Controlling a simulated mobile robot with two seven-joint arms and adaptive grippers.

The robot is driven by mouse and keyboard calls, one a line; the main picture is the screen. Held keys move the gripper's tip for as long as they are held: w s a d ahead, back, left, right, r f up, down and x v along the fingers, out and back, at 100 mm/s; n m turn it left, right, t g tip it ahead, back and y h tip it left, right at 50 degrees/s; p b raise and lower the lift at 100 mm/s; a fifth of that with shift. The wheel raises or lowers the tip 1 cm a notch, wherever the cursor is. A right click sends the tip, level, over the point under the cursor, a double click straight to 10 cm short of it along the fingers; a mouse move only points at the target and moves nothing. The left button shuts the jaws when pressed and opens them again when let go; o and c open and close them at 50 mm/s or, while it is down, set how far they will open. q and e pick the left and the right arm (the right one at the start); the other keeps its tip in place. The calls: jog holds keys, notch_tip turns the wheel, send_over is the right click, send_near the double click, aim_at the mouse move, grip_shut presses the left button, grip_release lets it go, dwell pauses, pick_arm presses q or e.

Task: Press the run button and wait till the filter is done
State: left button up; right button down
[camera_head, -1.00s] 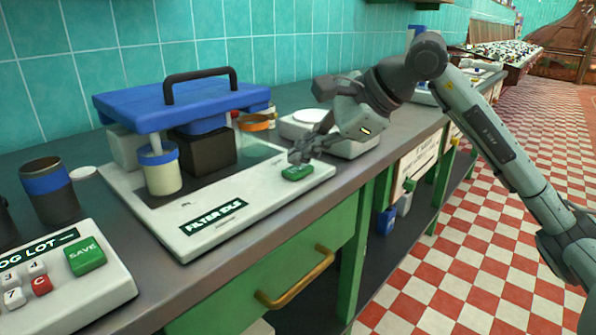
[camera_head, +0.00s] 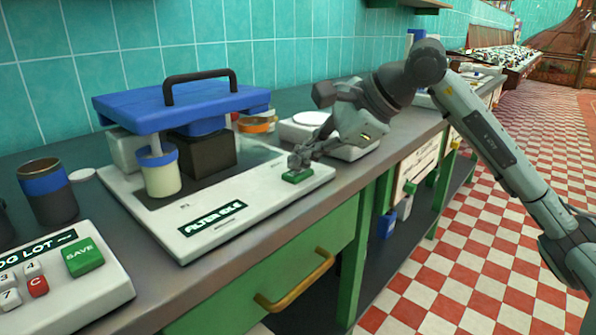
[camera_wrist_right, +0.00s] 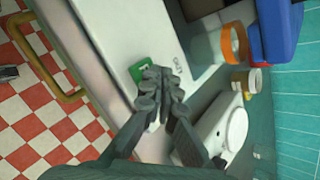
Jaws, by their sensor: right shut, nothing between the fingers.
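The filter machine (camera_head: 190,250) is a white base on the counter with a blue lid and black handle (camera_head: 200,80) above it. A cream cup with a blue rim (camera_head: 162,173) stands on the base under the lid. The green run button (camera_head: 297,176) is at the base's right end; it also shows in the right wrist view (camera_wrist_right: 139,72). My right gripper (camera_head: 298,160) is shut and empty, its fingertips at the button, partly covering it. I cannot tell whether they touch. My left gripper is out of view.
A keypad with a green save key (camera_head: 84,257) sits at front left, with a dark blue-banded can (camera_head: 48,191) behind it. A white round-topped device (camera_head: 312,118) and an orange ring (camera_head: 257,125) stand behind my right gripper. A drawer handle (camera_head: 295,284) juts out below the counter.

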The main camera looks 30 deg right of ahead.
aim_at(302, 173)
jog(key=shift+f, duration=0.15)
dwell(0.3)
jog(key=shift+r+p, duration=0.55)
jog(key=shift+r, duration=0.35)
notch_tip(302, 173, up, 5)
jog(key=p, duration=0.4)
dwell(0.6)
